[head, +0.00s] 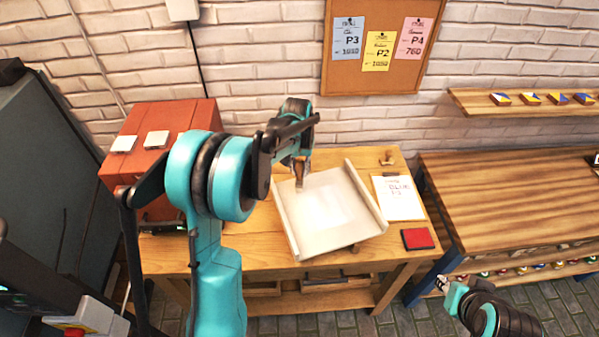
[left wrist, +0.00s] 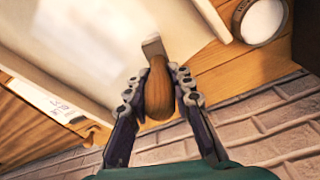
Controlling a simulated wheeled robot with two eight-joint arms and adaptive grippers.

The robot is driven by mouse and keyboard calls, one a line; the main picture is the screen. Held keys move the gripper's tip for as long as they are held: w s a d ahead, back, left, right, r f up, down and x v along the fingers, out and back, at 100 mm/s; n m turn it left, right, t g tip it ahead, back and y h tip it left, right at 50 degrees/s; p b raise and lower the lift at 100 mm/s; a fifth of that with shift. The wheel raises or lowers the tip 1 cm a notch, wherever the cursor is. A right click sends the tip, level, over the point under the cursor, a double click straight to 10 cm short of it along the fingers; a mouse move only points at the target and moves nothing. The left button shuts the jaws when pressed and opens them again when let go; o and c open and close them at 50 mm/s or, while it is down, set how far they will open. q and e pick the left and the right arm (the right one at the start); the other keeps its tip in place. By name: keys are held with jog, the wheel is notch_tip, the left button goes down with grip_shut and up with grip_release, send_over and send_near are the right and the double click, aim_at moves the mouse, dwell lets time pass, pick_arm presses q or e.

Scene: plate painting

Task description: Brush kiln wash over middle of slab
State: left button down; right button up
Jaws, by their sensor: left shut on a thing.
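A pale slab (head: 345,235) lies on the wooden table, with raised rails along its left and right sides. A lighter, whiter patch (head: 325,208) shows over its middle; it also shows in the left wrist view (left wrist: 105,25). My left gripper (head: 300,165) is shut on a brush, around its brown wooden handle (left wrist: 158,92). The brush's pale head (left wrist: 153,46) points down at the slab's far left part; I cannot tell if it touches. A round pot with white contents (left wrist: 262,20) stands beside the slab. My right gripper (head: 442,284) hangs low, clear of the table.
A clipboard with a white sheet (head: 398,198) and a red pad (head: 418,239) lie right of the slab. A red-brown box (head: 150,120) stands at the back left. A second wooden bench (head: 510,200) stands to the right. A corkboard (head: 380,50) hangs behind.

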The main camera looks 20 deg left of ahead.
aim_at(300, 160)
pick_arm(q)
jog(key=shift+s+d+r+p, duration=0.15)
jog(key=shift+r+p, duration=0.1)
jog(key=shift+r, duration=0.35)
jog(key=shift+s+d+r+p, duration=0.15)
jog(key=shift+r+p, duration=0.1)
jog(key=shift+r, duration=0.3)
notch_tip(300, 160, up, 2)
jog(key=shift+w+a+p, duration=0.15)
jog(key=shift+p, duration=0.6)
jog(key=shift+r+p, duration=0.6)
jog(key=shift+r, duration=0.4)
